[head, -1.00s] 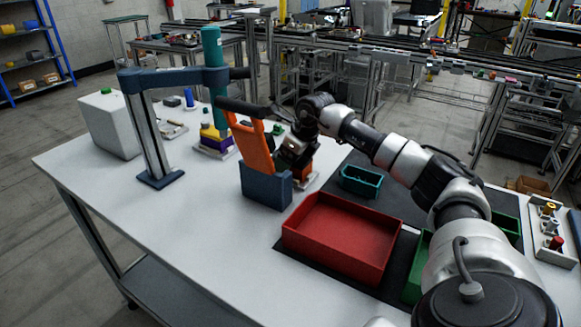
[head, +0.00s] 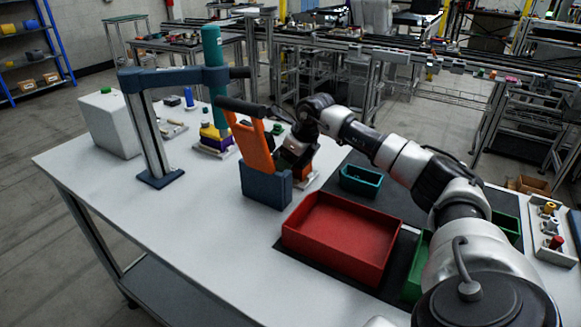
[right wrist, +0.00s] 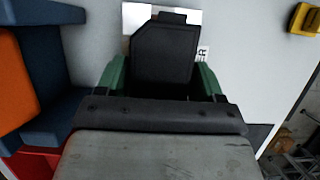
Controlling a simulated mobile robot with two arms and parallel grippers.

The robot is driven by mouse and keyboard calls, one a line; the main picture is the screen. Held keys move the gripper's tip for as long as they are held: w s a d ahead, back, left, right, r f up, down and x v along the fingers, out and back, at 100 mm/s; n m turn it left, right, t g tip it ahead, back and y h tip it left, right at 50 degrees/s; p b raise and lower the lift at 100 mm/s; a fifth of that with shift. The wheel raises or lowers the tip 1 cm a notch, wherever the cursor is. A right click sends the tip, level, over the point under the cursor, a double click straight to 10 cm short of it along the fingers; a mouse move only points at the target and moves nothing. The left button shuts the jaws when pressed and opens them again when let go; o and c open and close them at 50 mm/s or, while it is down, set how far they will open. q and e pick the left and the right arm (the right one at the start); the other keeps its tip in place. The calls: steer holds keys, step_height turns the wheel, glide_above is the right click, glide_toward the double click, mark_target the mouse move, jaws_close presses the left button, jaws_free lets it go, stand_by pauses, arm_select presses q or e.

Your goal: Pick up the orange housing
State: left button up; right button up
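A small orange part (head: 303,171), which looks like the orange housing, sits low behind the blue block in the head view, partly hidden by the block and my right gripper. My right gripper (head: 292,154) is close above it, pointing down. In the right wrist view, the green-sided fingers of my right gripper (right wrist: 163,75) stand apart on either side of a dark block (right wrist: 163,50). I cannot tell what this block is. A pale plate (right wrist: 188,16) lies behind it. The housing cannot be made out in this view. My left gripper is not in view.
A blue block (head: 266,186) with an upright orange lever (head: 254,148) stands close left of my right gripper. A red tray (head: 340,240) and a small teal bin (head: 361,180) are to the right. The table's front left is clear.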

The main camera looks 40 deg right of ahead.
steer(key=c, duration=0.6)
steer(key=shift+r, duration=0.1)
steer(key=shift+w+r, duration=0.1)
steer(key=shift+r, duration=0.35)
step_height(320, 180, up, 4)
steer(key=shift+f, duration=0.2)
steer(key=s+d+r, duration=0.1)
steer(key=s+r, duration=0.1)
steer(key=s, duration=0.1)
steer(key=s+d+r+b, duration=0.1)
steer(key=s+r, duration=0.1)
steer(key=s, duration=0.2)
steer(key=s+d+r+b, duration=0.1)
steer(key=s+r, duration=0.2)
steer(key=s, duration=0.1)
steer(key=shift+s, duration=0.2)
